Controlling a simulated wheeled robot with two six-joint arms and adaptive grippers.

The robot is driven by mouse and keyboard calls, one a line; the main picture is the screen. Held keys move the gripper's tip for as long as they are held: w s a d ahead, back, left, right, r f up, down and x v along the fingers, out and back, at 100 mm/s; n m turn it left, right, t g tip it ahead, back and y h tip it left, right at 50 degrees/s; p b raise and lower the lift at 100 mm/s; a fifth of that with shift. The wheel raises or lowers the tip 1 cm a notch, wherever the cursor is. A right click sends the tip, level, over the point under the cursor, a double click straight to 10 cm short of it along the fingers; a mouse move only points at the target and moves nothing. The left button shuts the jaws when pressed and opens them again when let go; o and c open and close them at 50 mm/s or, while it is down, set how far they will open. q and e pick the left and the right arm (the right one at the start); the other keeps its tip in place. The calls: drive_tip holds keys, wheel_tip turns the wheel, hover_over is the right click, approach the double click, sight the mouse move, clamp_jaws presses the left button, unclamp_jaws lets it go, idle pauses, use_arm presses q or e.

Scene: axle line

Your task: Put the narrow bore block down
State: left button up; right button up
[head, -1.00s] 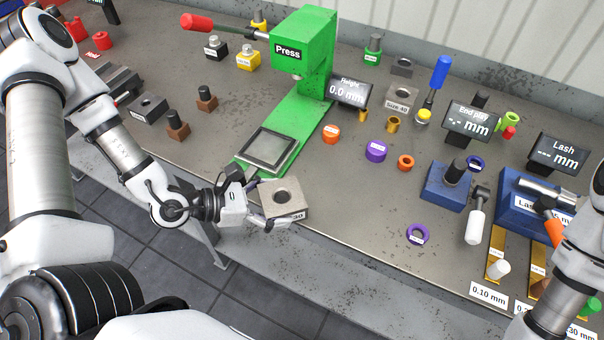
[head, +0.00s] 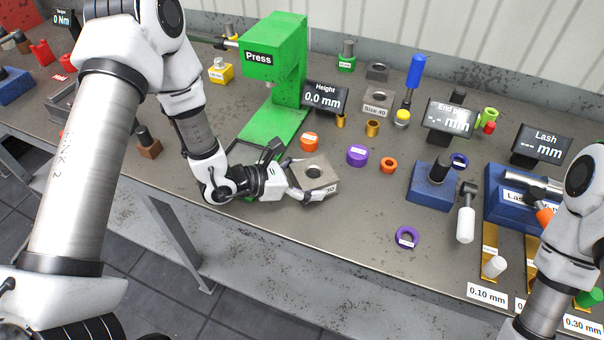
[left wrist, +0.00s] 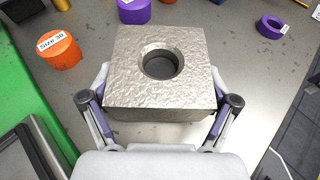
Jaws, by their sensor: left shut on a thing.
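The narrow bore block (head: 316,173) is a grey metal square block with a round hole in its top. It is level, just right of the green press's base, at or just above the bench top; I cannot tell whether it touches. My left gripper (head: 305,186) is shut on it. In the left wrist view the block (left wrist: 160,85) sits between the two fingers (left wrist: 160,110), gripped by its sides. The lower end of its label is partly hidden by a finger. My right arm shows at the right edge, but its gripper is out of view.
The green press (head: 275,60) stands behind left. Another block (head: 378,101) labelled Size 40 is farther back. Bare bench lies in front and right.

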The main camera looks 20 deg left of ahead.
use_arm(q)
drive_tip(key=shift+w+f, duration=0.1)
drive_tip(key=shift+f, duration=0.65)
drive_tip(key=o, duration=1.6)
drive_tip(key=shift+f, duration=0.1)
drive_tip(key=shift+r, duration=0.2)
drive_tip(key=shift+s+a, duration=0.25)
drive_tip(key=shift+a, duration=0.05)
drive_tip(key=v, duration=1)
drive_tip(key=shift+s+a+r, duration=0.15)
drive_tip(key=shift+r, duration=0.15)
drive_tip(key=shift+s+a, duration=0.25)
drive_tip(key=shift+s, duration=0.1)
